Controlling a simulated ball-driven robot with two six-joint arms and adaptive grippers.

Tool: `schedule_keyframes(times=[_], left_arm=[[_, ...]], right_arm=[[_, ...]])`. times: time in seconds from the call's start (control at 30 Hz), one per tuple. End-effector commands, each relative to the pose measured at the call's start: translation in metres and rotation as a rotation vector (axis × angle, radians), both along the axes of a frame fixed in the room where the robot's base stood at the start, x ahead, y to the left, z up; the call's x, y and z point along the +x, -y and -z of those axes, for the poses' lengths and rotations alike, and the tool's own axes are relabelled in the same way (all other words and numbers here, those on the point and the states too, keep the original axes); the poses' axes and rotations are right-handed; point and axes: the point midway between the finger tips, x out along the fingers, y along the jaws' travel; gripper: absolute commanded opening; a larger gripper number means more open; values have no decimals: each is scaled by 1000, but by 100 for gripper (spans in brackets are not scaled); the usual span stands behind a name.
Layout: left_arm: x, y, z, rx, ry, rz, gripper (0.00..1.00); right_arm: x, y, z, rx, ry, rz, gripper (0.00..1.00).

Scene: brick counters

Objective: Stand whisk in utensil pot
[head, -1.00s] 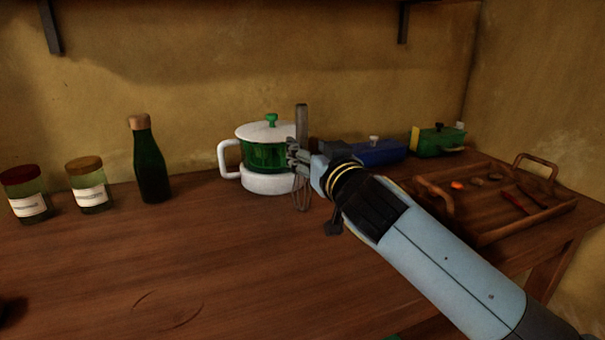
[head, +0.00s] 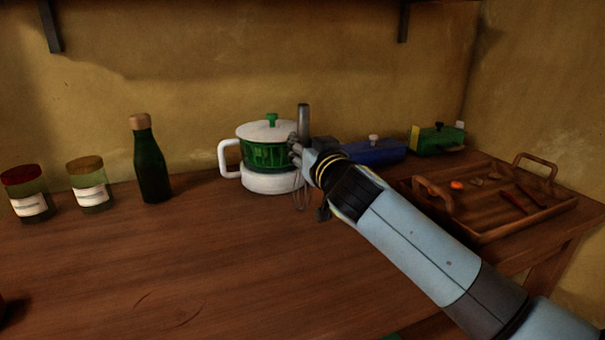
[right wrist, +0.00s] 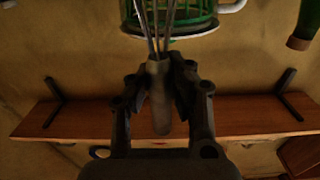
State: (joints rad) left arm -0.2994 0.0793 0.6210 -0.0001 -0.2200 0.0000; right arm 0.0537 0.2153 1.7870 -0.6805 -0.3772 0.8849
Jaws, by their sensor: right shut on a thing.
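The whisk has a grey handle (head: 303,118) pointing up and wire loops (head: 299,197) hanging down, roughly upright. My right gripper (head: 297,147) is shut on the handle, just in front and to the right of the white and green lidded appliance. In the right wrist view the handle (right wrist: 159,100) sits between the two fingers, with the wires toward the top edge. Whether the wires touch the counter is unclear. I cannot make out a utensil pot in either view. My left gripper is not in view.
The lidded appliance (head: 268,184) stands by the wall. A green bottle (head: 151,165) and two jars (head: 90,188) (head: 29,207) stand left. A blue box (head: 380,153), a green box (head: 436,139) and a wooden tray (head: 500,233) with small items are right.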

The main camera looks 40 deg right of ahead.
Motion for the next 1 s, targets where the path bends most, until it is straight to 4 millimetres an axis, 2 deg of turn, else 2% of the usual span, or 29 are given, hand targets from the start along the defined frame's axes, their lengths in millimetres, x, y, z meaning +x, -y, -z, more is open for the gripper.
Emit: schedule_keyframes(times=[0.87, 1.0], left_arm=[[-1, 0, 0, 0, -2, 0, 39], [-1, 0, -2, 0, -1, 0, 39]], right_arm=[[0, 0, 0, 0, 0, 0, 0], [0, 0, -5, 0, 1, 0, 0]])
